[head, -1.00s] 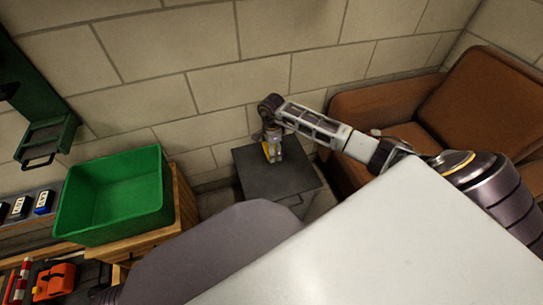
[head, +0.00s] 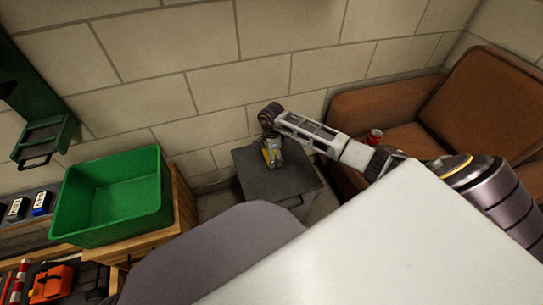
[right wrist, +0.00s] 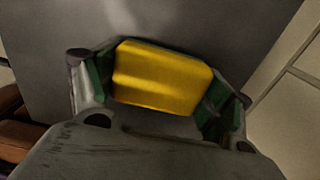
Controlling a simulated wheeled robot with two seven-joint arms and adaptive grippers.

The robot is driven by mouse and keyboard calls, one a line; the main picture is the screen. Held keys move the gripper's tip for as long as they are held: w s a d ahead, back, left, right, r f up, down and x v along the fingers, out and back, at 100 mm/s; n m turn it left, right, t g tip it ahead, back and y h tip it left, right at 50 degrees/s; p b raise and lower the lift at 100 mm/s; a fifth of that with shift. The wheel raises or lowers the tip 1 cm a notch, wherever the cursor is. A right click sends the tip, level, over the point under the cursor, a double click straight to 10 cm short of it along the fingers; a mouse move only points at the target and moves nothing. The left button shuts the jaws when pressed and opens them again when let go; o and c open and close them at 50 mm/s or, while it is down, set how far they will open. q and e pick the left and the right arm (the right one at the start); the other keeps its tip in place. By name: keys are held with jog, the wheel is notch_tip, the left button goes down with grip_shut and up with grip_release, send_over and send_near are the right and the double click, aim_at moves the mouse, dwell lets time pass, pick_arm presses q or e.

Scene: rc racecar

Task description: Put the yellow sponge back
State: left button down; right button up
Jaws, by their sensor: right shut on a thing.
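The yellow sponge (right wrist: 162,78) is a block held between the two green-padded fingers of my right gripper (right wrist: 160,90) in the right wrist view. In the head view my right gripper (head: 271,150) points down over a dark grey cabinet top (head: 262,184), near its back edge by the wall. A small bit of the yellow sponge (head: 267,156) shows there between the fingers. I cannot tell whether the sponge touches the cabinet top. My left gripper is not in view.
A green bin (head: 113,205) stands on a wooden crate (head: 184,205) left of the cabinet. A brown armchair (head: 465,105) is to the right, with a red can (head: 375,136) on it. A block wall (head: 210,95) closes the back. An orange object (head: 52,282) lies at lower left.

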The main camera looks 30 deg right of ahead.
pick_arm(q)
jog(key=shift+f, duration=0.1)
pick_arm(e)
jog(key=shift+f, duration=0.1)
jog(key=o, duration=0.9)
jog(key=shift+r, duration=0.65)
notch_tip(320, 180, up, 9)
jog(key=p, duration=0.3)
jog(key=shift+r, duration=0.15)
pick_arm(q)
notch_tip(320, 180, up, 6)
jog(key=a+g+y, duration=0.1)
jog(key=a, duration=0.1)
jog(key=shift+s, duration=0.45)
pick_arm(e)
jog(key=shift+r, duration=0.85)
